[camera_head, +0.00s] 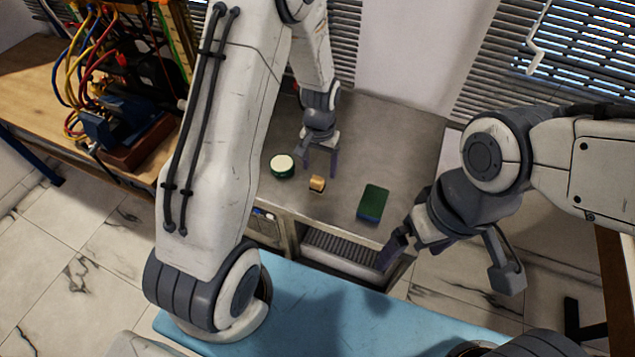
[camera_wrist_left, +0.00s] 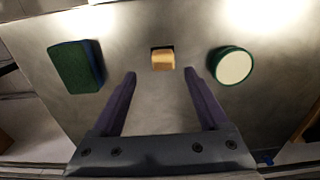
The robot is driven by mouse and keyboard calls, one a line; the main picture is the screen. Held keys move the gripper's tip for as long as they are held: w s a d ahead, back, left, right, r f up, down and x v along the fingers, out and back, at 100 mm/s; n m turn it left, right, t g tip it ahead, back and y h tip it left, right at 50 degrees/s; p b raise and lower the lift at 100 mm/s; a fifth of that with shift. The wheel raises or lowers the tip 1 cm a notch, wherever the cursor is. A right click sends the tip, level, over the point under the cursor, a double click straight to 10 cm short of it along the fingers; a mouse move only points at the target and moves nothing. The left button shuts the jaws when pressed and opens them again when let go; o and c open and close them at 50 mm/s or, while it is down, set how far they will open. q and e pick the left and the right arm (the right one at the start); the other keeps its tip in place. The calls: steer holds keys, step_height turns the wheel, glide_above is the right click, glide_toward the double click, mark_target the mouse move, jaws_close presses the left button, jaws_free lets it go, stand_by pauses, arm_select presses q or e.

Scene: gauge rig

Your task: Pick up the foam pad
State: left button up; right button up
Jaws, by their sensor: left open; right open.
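A flat rectangular pad, dark green on top with a blue lower layer, looks like the foam pad (camera_head: 373,202). It lies on the grey metal table, near its front edge. In the left wrist view the pad (camera_wrist_left: 76,66) is at the upper left, outside the fingers. My left gripper (camera_head: 320,165) is open and empty above the table, behind and left of the pad. In the left wrist view, the gap of this gripper (camera_wrist_left: 160,73) faces a small tan block (camera_wrist_left: 162,60), apart from it. My right gripper (camera_head: 446,270) is open and empty, in front and right of the pad.
A round green tin with a cream top (camera_head: 282,165) stands left of the tan block. The metal table (camera_head: 400,140) is bare behind the pad. A wooden bench with cables and equipment (camera_head: 125,125) is at left. A light blue surface (camera_head: 330,310) is in front.

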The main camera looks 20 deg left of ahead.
mark_target(317, 179)
arm_select(q)
steer(key=shift+f, duration=0.65)
steer(key=f, duration=0.1)
steer(key=f+p, duration=0.2)
steer(key=f, duration=0.1)
steer(key=shift+s+a, duration=0.2)
steer(key=shift+a, duration=0.1)
steer(key=shift+f, duration=0.6)
jaws_close()
